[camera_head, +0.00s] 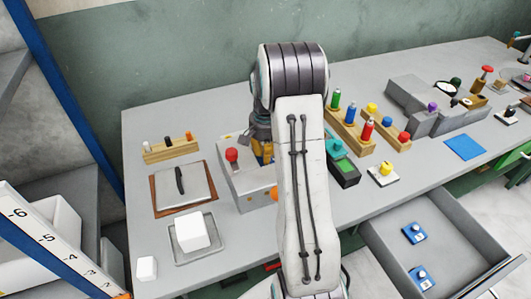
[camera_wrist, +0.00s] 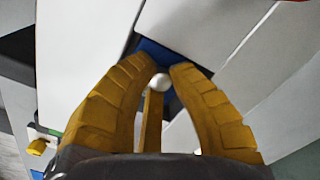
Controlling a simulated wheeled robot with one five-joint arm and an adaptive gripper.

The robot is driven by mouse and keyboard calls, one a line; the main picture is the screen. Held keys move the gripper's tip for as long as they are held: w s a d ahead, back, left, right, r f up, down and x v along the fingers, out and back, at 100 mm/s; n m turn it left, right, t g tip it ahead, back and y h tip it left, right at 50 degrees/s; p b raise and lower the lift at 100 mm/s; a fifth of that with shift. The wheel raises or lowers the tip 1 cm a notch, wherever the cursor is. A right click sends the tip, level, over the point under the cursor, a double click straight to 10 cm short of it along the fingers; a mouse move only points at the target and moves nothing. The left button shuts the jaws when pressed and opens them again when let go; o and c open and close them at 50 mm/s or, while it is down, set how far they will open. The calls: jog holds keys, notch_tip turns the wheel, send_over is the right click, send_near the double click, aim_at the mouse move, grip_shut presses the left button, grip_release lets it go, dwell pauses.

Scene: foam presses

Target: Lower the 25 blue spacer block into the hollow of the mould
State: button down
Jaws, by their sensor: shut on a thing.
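My gripper (camera_wrist: 160,75) has yellow fingers closed around a white knob (camera_wrist: 160,82). A blue block (camera_wrist: 155,52) shows just beyond the fingertips, mostly covered by them; no number on it is readable. The block is at a dark opening between pale grey surfaces in the wrist view. I cannot tell how deep it sits or whether it touches the walls. In the head view my gripper (camera_head: 262,150) is over the grey box with a red knob (camera_head: 250,198), which appears to be the mould. My arm hides the box's right part and its hollow.
Two blue blocks with pale knobs (camera_head: 415,233) lie in the open drawer (camera_head: 440,215). Left of the box are a wooden rack (camera_head: 170,153), a dark-handled plate (camera_head: 183,190) and a white block in a tray (camera_head: 192,232). Racks with coloured knobs (camera_head: 357,130) stand to the right.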

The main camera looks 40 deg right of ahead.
jog(key=c, duration=1.2)
grip_release()
jog(key=shift+r, duration=0.1)
